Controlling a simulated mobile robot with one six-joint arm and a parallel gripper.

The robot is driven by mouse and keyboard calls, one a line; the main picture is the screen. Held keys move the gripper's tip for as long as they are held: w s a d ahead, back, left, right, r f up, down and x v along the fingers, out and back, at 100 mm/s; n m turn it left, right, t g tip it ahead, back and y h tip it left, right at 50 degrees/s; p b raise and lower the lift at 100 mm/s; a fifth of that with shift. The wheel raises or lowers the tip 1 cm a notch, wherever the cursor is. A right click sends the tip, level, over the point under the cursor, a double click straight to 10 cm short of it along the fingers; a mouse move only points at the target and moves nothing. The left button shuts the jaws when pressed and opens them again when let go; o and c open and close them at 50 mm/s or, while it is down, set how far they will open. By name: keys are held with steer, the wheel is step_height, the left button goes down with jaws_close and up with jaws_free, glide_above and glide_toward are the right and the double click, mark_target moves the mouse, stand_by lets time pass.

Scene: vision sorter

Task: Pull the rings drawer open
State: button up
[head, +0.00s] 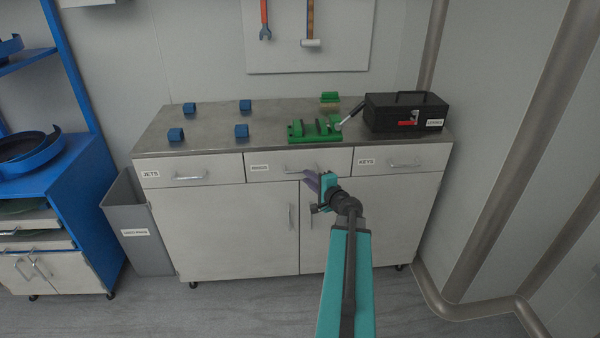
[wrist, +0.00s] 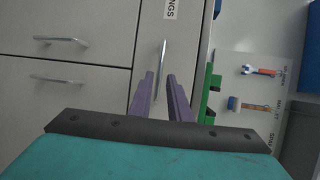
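The rings drawer (head: 275,175) is the middle of three drawers in the workbench and looks shut. Its label reads RINGS, and part of that label shows in the wrist view. Its metal bar handle (head: 296,170) also shows in the wrist view (wrist: 163,62), where it runs nearly upright. My gripper (head: 309,178) is in front of this drawer, near the handle's right part. In the wrist view its purple fingers (wrist: 160,76) are apart, and the handle appears in the gap between them. I cannot tell whether the fingers touch the handle or how deep they reach.
The jets drawer (head: 218,172) is on the left and the keys drawer (head: 385,163) on the right, both shut. Blue blocks, a green fixture (head: 315,132) and a black toolbox (head: 405,112) stand on the worktop (head: 215,123). A grey bin (head: 140,230) stands left of the bench.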

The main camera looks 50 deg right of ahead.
mark_target(300, 171)
steer(key=shift+p+x, duration=0.6)
steer(key=shift+x, duration=2.8)
